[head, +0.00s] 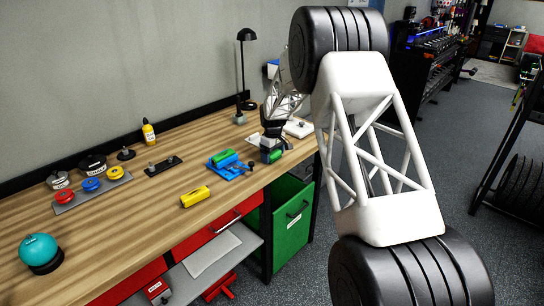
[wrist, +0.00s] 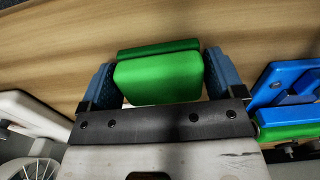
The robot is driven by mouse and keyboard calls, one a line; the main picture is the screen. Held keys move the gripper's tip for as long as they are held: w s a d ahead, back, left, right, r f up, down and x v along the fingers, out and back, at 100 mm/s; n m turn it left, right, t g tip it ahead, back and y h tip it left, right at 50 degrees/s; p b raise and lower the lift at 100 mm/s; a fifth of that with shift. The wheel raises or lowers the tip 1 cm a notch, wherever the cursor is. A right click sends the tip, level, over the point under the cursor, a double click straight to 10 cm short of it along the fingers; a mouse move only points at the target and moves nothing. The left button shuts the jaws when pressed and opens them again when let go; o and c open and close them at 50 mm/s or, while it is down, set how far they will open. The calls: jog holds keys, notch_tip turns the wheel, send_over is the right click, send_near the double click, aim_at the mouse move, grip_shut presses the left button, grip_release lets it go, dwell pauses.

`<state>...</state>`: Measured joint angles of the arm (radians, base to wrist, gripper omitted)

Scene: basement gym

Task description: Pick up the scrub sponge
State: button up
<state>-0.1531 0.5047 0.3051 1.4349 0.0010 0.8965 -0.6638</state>
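The green scrub sponge (wrist: 158,75), with a darker green layer along its far side, lies between the two blue fingers of my gripper (wrist: 163,82) in the wrist view. The fingers flank it closely on both sides with no clear gap, but I cannot tell whether they press on it. In the head view the sponge (head: 275,156) shows at my gripper (head: 271,150), near the right end of the workbench. I cannot tell whether it rests on the bench or hangs just above it.
A blue holder (head: 238,170) with a green piece stands just left of my gripper. A yellow block (head: 195,196) lies nearer the front edge. A white flat object (head: 299,128) lies to the right. A black lamp (head: 240,90) stands behind.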

jog(key=c, duration=0.5)
jog(key=shift+r, duration=0.2)
jog(key=shift+r, duration=0.55)
notch_tip(320, 180, up, 2)
jog(key=shift+r, duration=0.1)
jog(key=s, duration=0.5)
jog(key=s+d+r, duration=0.1)
jog(key=s, duration=0.4)
jog(key=s+d, duration=0.1)
jog(key=s, duration=0.5)
jog(key=shift+d+r, duration=0.15)
jog(key=shift+d, duration=0.1)
jog(key=shift+w, duration=0.1)
